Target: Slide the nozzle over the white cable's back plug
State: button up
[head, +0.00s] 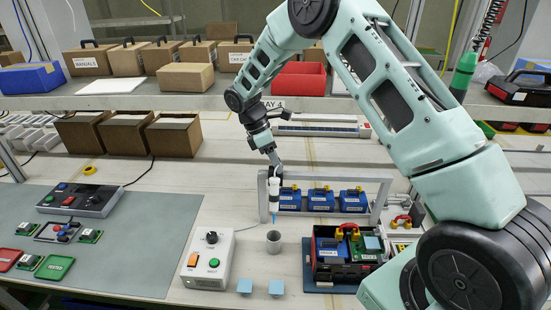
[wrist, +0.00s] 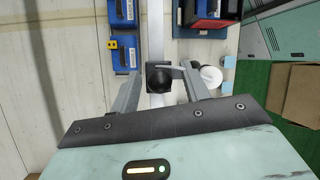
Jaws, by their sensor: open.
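An upright white and black tool with a thin blue tip (head: 275,200) hangs tip down in the head view; I take it for the nozzle, but cannot be sure. My gripper (head: 273,166) is at its upper end, pointing down. In the wrist view my gripper (wrist: 158,88) is open, with its two fingers on either side of a dark, square-edged top (wrist: 158,77). Whether the fingers touch it cannot be told. A grey cup (head: 273,242) stands on the table below the blue tip. I cannot make out the white cable or its back plug.
A grey frame (head: 380,192) with several blue modules (head: 320,199) stands beside the tool. A red and black case (head: 345,255) is to the right. A button box (head: 209,259) stands left of the cup. A shelf (head: 200,101) with cartons spans the back.

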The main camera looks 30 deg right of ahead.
jog(key=shift+f, duration=0.15)
grip_shut()
jog(key=s+d+p, duration=0.1)
jog(key=s+d, duration=0.4)
jog(key=d, duration=0.3)
jog(key=s+d+p, duration=0.1)
jog(key=s+d, duration=0.5)
jog(key=d, duration=0.2)
jog(key=s+d+p, duration=0.1)
jog(key=s+d, duration=0.5)
jog(key=d, duration=0.3)
jog(key=shift+s, duration=0.15)
jog(key=shift+d, duration=0.1)
grip_release()
jog(key=shift+s, duration=0.1)
jog(key=shift+w, duration=0.25)
